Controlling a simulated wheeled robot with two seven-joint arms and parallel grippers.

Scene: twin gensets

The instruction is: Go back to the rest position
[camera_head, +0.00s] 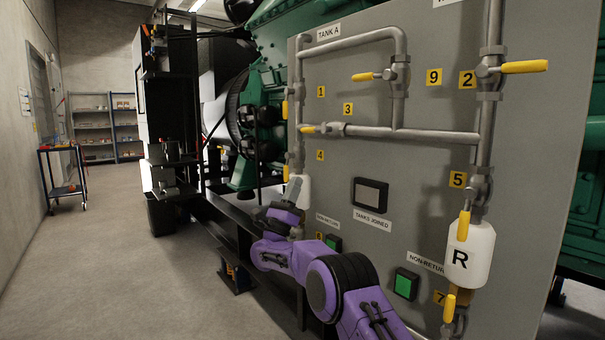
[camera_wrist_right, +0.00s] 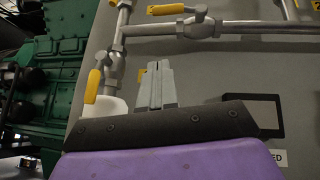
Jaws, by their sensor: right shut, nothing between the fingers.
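My right gripper (camera_head: 293,189) is at the end of my purple arm, in front of the left part of the grey panel (camera_head: 440,130). Its fingers point up. In the right wrist view the two grey fingers (camera_wrist_right: 156,86) are together with nothing between them. In the head view the gripper partly covers a white container (camera_head: 304,193). The container also shows left of the fingers in the wrist view (camera_wrist_right: 103,106). I cannot tell how large the gap to the panel is. My left gripper is not in view.
The panel carries grey pipes (camera_head: 430,133) and several yellow-handled valves, one (camera_head: 524,67) sticking out at upper right. A white container marked R (camera_head: 470,252) hangs at right. A black frame (camera_head: 240,215) stands left of the arm. Open floor (camera_head: 130,275) lies at left, with a cart (camera_head: 64,180) beyond.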

